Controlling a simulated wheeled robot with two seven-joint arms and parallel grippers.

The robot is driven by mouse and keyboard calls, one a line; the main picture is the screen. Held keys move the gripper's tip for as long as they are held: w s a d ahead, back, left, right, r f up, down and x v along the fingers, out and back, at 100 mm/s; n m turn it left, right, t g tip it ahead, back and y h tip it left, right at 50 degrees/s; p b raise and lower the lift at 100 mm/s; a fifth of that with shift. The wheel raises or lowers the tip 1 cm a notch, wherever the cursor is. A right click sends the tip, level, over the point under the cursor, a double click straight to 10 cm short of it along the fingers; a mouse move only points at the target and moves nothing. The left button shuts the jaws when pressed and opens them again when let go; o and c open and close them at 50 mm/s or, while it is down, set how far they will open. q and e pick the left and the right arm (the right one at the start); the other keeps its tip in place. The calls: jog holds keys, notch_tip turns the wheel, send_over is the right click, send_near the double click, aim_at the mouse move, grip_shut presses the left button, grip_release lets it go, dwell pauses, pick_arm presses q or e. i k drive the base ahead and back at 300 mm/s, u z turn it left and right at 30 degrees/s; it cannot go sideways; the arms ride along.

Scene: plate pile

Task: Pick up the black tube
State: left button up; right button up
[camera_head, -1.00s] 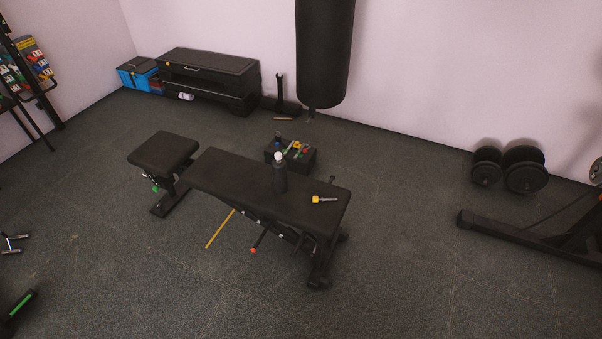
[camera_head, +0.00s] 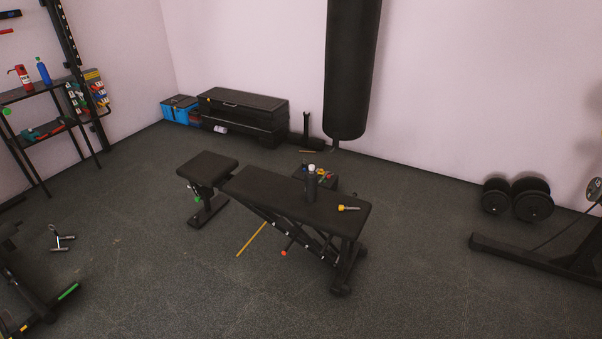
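A black bottle-like tube (camera_head: 311,187) with a pale cap stands upright on the black weight bench (camera_head: 270,196). Another thin, dark upright tube (camera_head: 306,125) stands on the floor near the back wall, by the punching bag. I cannot tell from the picture which one is the black tube. A yellow-handled tool (camera_head: 348,208) lies on the bench, right of the bottle. Neither of my grippers is in view.
A black box of coloured items (camera_head: 328,177) sits behind the bench. A yellow stick (camera_head: 251,239) lies near its legs. A shelf rack (camera_head: 40,100) stands left, dumbbells (camera_head: 532,205) right, the punching bag (camera_head: 353,65) behind. The front floor is mostly clear.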

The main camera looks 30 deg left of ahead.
aim_at(311, 179)
jog(key=u, duration=0.95)
jog(key=i, duration=0.85)
jog(key=u, duration=0.9)
jog(key=i, duration=1.35)
jog(key=z, duration=1.2)
jog(key=i, duration=0.6)
jog(key=z, duration=0.65)
